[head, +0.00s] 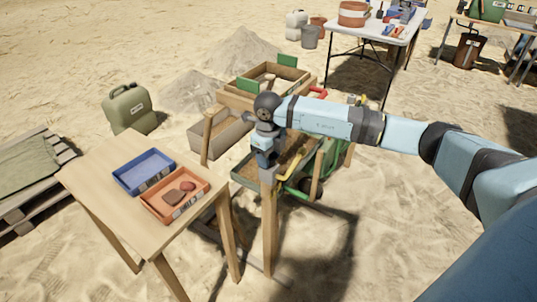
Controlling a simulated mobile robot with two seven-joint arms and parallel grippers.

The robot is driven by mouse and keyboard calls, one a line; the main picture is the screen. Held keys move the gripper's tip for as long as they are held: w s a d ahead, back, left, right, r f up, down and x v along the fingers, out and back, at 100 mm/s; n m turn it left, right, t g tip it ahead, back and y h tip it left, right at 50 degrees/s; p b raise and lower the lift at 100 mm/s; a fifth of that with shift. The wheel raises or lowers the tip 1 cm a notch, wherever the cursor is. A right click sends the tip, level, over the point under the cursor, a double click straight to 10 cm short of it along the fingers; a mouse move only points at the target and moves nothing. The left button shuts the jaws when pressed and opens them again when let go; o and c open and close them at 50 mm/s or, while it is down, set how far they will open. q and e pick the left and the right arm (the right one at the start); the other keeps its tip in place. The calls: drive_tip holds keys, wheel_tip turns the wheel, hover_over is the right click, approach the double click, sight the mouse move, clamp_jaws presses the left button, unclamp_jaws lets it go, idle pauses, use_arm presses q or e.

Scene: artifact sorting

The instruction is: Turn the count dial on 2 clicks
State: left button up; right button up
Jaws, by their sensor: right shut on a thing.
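My right arm reaches in from the right, and my right gripper (267,172) points down at the top of a wooden post (269,225). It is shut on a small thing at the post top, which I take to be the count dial. The dial itself is hidden by the gripper, so its face and setting cannot be read. My left gripper is not in view.
A wooden table (95,185) at left holds a blue tray (128,187) and an orange tray (158,213) with reddish pieces. Sand in front is open.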

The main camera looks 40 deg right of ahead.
idle(0.5)
drive_tip(key=o, duration=0.9)
use_arm(q)
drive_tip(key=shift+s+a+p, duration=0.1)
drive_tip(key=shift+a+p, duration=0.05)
drive_tip(key=shift+p, duration=0.6)
use_arm(e)
wheel_tip(320, 180, up, 14)
drive_tip(key=shift+f, duration=0.1)
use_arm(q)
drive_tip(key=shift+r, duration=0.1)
